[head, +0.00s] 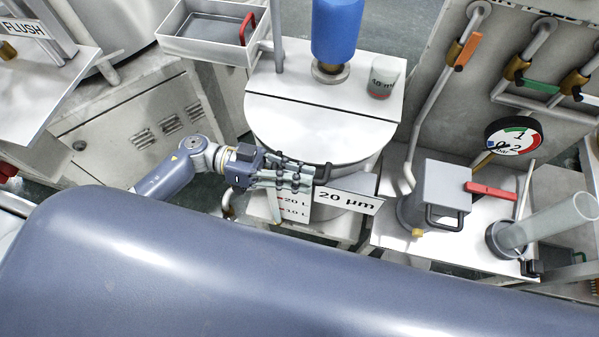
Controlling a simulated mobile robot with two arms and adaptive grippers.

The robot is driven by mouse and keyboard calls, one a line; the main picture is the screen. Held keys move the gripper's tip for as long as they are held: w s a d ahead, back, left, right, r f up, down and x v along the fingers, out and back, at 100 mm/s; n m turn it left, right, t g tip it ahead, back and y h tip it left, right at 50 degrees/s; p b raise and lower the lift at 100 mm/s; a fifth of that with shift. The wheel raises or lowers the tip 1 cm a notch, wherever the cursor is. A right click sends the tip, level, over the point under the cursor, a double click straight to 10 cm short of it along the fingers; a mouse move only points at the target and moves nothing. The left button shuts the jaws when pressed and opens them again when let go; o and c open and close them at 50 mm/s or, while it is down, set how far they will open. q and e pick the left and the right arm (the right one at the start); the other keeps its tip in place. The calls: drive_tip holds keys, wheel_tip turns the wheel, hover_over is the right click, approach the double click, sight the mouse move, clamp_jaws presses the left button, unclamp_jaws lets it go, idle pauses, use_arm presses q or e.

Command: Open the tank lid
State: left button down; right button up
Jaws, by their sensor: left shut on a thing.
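The tank (257,140) stands in the middle of the head view, with a flat white lid (300,128) over its front half. The lid lies flat and looks closed. A dark handle (323,173) sits at the lid's front edge. My left gripper (308,176) reaches in from the left and is shut on this handle at the lid's front edge. Its fingers partly hide the handle and the tank front. A "20 µm" sign (346,201) is just right of the handle, and level marks show below. My right gripper is not in view.
Behind the lid stand a blue motor (337,30) and a small beaker (383,78). A tray (205,30) with a red handle is at back left. At right are a grey box (446,186) with a red lever, a gauge (512,136) and a clear tube (548,224).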

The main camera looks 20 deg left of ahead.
use_arm(q)
drive_tip(key=w+r+n+p, duration=0.2)
drive_tip(key=w+r+p, duration=0.2)
drive_tip(key=r+p, duration=0.5)
drive_tip(key=shift+r+n, duration=0.3)
drive_tip(key=shift+r, duration=0.35)
drive_tip(key=shift+f, duration=0.1)
